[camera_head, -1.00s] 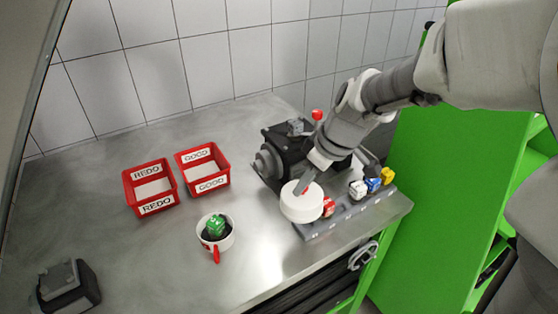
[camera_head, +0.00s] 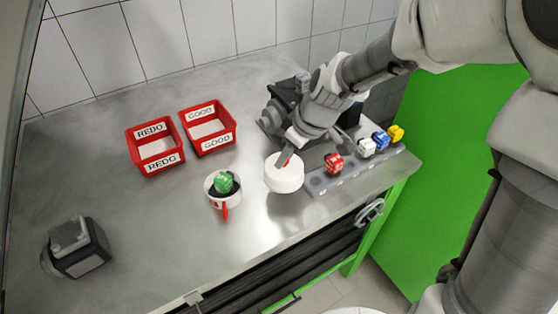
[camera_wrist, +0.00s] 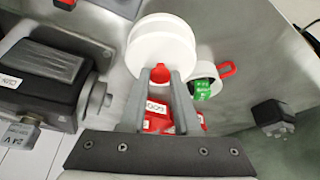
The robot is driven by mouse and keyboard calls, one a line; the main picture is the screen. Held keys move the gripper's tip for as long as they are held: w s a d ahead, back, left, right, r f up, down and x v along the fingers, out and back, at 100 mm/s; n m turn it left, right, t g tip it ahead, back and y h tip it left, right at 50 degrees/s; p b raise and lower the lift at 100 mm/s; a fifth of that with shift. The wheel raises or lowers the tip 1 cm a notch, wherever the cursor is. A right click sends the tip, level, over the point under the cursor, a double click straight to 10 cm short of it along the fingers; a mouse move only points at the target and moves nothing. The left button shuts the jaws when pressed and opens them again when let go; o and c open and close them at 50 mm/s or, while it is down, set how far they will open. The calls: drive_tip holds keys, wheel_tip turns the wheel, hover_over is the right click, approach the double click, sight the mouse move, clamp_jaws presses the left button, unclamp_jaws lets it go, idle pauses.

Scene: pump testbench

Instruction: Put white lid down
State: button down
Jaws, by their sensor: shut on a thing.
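My gripper (camera_head: 286,157) is shut on the red knob of the white lid (camera_head: 284,178). The lid is a round white disc, held near the front of the bench between the white cup and the rack. In the wrist view the gripper (camera_wrist: 160,74) has the red knob between its fingers, with the lid (camera_wrist: 155,35) beyond them. I cannot tell whether the lid touches the bench top (camera_head: 160,235). The white cup (camera_head: 212,195) with a red handle stands to the left, holding a green cube (camera_head: 224,182).
A grey rack (camera_head: 318,185) with red (camera_head: 334,163), white, blue and yellow cubes is to the right. A dark pump (camera_head: 272,117) stands behind. Red REDO (camera_head: 142,160) and GOOD (camera_head: 232,137) bins are at the back left. A dark device (camera_head: 80,250) sits front left.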

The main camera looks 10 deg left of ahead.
sight(277, 171)
drive_tip(key=shift+a+f, duration=0.75)
drive_tip(key=shift+a, duration=0.3)
drive_tip(key=shift+f, duration=1.85)
drive_tip(key=shift+f+b, duration=0.2)
drive_tip(key=shift+b, duration=0.15)
drive_tip(key=c, duration=0.6)
unclamp_jaws()
drive_tip(key=shift+c, duration=0.2)
drive_tip(key=shift+r, duration=0.1)
drive_tip(key=shift+d+r+p, duration=0.15)
drive_tip(key=shift+r+p, duration=0.15)
drive_tip(key=shift+r, duration=0.15)
drive_tip(key=p+v, duration=0.1)
drive_tip(key=v, duration=1)
drive_tip(key=shift+s+r, duration=0.1)
drive_tip(key=shift+r, duration=0.05)
